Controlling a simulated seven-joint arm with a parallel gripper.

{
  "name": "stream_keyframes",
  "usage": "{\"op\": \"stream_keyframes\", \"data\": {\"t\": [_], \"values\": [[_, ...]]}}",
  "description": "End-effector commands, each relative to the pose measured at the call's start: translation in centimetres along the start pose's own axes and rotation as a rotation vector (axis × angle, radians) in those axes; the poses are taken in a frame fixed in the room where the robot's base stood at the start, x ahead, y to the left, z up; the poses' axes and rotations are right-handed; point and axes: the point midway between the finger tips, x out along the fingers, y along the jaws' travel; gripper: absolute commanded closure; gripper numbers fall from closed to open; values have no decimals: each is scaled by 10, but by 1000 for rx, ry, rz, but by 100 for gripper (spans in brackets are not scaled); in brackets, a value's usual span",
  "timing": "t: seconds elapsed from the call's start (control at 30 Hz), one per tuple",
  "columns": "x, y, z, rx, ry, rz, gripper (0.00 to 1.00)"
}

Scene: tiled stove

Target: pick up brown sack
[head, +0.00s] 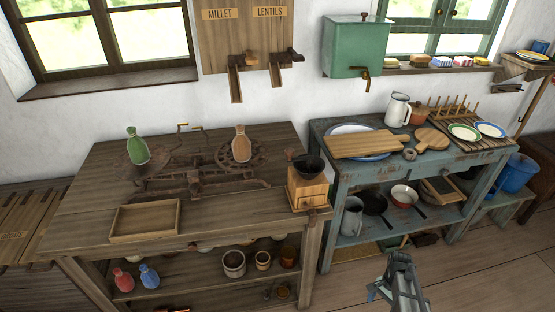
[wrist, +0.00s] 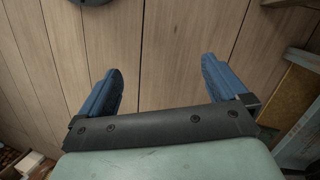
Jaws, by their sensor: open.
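The brown sack (head: 241,145) stands upright on the right plate of an old balance scale (head: 190,183) on the wooden table. A green sack (head: 137,147) stands on the scale's left plate. My gripper is low at the bottom of the head view, over the floor in front of the blue table and well away from the brown sack. In the wrist view my gripper (wrist: 161,66) has its two blue fingers spread wide, with nothing between them but floorboards behind. The brown sack is not visible in the wrist view.
A coffee grinder (head: 307,184) stands at the wooden table's right corner, near the scale. An empty wooden tray (head: 146,221) lies at the front left. A red sack (head: 123,280) and a blue sack (head: 149,276) sit on the lower shelf. The blue table (head: 340,190) carries kitchenware.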

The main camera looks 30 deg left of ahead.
Motion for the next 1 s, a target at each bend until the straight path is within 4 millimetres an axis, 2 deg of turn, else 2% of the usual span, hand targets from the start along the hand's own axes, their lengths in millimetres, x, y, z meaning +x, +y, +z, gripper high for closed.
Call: {"op": "stream_keyframes", "data": {"t": [0.03,0.2,0.47,0.77,1.0], "values": [[-17,-20,-8,21,17,-11,1],[-74,-71,-17,111,59,-44,1],[-170,-147,-15,247,109,-107,1],[-291,-226,12,398,144,-196,1],[-390,-278,51,511,153,-272,1]]}}
